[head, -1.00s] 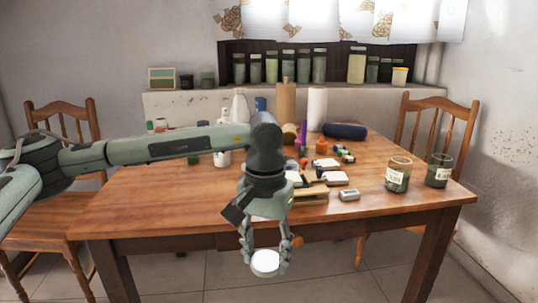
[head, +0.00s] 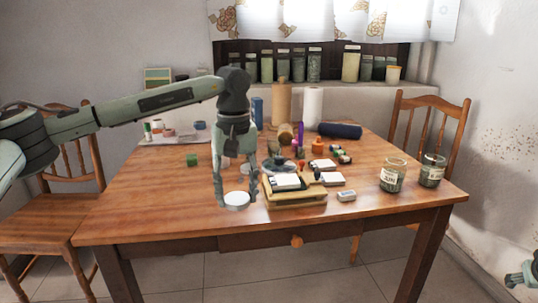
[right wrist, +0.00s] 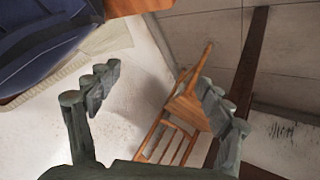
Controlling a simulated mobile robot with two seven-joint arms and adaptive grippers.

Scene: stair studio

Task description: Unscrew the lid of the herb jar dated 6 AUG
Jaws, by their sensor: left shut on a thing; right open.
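My left gripper (head: 237,195) points down and is shut on a round white lid (head: 236,201). It holds the lid at the front left part of the tabletop; I cannot tell whether the lid touches the wood. Two glass jars with dark herbs and white labels stand upright at the table's right: a nearer jar (head: 391,176) and a farther jar (head: 432,171). Neither shows a lid on top. Their label dates are too small to read surely. My right gripper (head: 524,274) is at the lower right edge, away from the table. In the right wrist view its fingers (right wrist: 155,110) are apart and empty.
A stack of books or boards (head: 295,192) lies right of the left gripper, with a small grey block (head: 346,196) beside it. Paper rolls (head: 312,108), bottles and a dark blue roll (head: 340,130) crowd the back. The wooden table's (head: 150,215) front left is clear. Chairs flank it.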

